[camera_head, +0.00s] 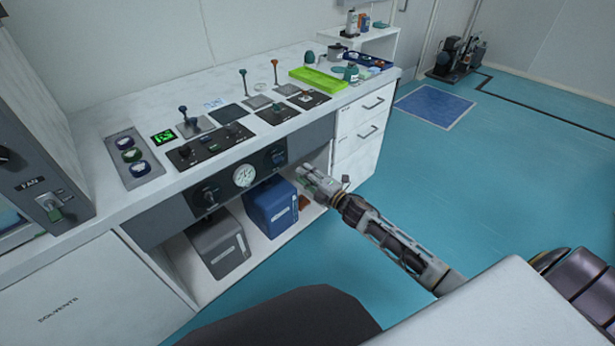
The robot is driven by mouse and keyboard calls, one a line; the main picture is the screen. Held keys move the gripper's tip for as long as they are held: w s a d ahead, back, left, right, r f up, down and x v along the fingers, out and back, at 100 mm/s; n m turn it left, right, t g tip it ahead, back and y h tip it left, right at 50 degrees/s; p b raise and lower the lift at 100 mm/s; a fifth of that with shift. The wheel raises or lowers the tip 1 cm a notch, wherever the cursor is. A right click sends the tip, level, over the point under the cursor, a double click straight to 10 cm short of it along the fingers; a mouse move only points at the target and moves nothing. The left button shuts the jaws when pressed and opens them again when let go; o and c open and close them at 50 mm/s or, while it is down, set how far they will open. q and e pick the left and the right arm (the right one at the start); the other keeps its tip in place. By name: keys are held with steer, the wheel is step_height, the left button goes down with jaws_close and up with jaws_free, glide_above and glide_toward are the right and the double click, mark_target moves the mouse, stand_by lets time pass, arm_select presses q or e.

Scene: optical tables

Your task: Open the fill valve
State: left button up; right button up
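The front panel (231,182) under the bench top carries a round white gauge (244,175) with a dark valve knob on each side. The right knob (279,157) and the left knob (210,196) have labels too small to read, so I cannot tell which is the fill valve. My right gripper (306,177) is in front of the panel's right end, to the right of and slightly below the right knob, apart from it. Its fingers are too small to show whether they are open or shut. My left gripper is out of view.
A blue box (271,207) and a grey box (218,246) stand on the open shelf below. The bench top holds levers, switch plates and a green tray (318,79). White drawers (361,122) stand right of the shelf.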

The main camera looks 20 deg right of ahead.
steer(key=shift+s+d, duration=0.1)
steer(key=shift+s, duration=0.25)
stand_by(0.6)
